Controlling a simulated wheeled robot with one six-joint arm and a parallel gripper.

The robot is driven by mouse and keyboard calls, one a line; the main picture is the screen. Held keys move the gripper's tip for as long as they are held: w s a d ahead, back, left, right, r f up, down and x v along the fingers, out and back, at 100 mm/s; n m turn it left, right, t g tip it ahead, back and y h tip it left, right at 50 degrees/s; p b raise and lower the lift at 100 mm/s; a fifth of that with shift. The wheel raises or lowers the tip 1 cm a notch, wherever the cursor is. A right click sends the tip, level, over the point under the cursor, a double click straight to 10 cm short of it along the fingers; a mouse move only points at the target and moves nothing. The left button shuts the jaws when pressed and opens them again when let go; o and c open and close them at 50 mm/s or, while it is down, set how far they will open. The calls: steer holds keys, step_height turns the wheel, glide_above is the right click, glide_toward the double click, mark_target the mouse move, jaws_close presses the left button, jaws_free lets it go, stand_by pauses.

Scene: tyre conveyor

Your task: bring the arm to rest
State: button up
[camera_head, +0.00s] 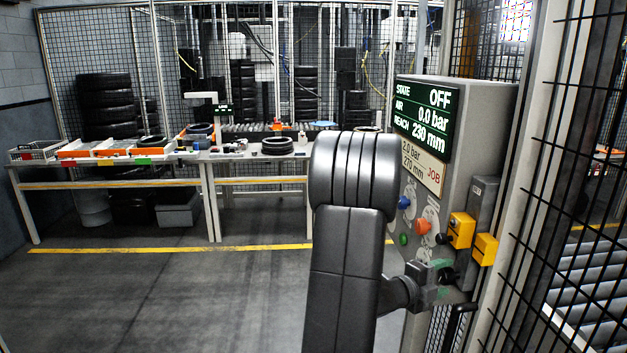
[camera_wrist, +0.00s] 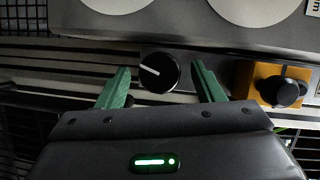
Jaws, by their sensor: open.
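My gripper (camera_wrist: 162,84) is in the wrist view with its two green fingers spread apart. A black round knob (camera_wrist: 160,72) with a white pointer line shows between the fingertips, and a gap is visible on each side of it. Nothing is seen gripped. In the head view my dark arm stands upright in front, and my gripper (camera_head: 436,278) reaches right to the lower part of the grey control box (camera_head: 493,105). My arm hides part of the box's left side. The box's display (camera_head: 424,112) reads STATE OFF, AIR 0.0 bar, REACH 230 mm.
A yellow-based switch (camera_wrist: 268,82) sits right of the knob. Blue (camera_head: 404,202), orange (camera_head: 423,226) and green (camera_head: 404,239) buttons are on the box. Mesh fencing (camera_head: 580,170) stands close at right. A long table (camera_head: 110,165) stands behind; the floor at left is clear.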

steer(key=m, duration=0.1)
steer(key=m+b, duration=0.1)
steer(key=shift+f+m+t+h, duration=0.25)
steer(key=shift+m+t+h, duration=0.05)
steer(key=shift+t+h, duration=0.1)
steer(key=shift+s+a+b, duration=0.1)
steer(key=shift+a+b, duration=0.1)
steer(key=shift+b, duration=0.2)
steer(key=b+v, duration=0.2)
steer(key=v, duration=1.1)
steer(key=shift+a+b, duration=0.2)
steer(key=shift+b, duration=0.2)
steer(key=shift+s, duration=0.1)
steer(key=shift+s, duration=0.1)
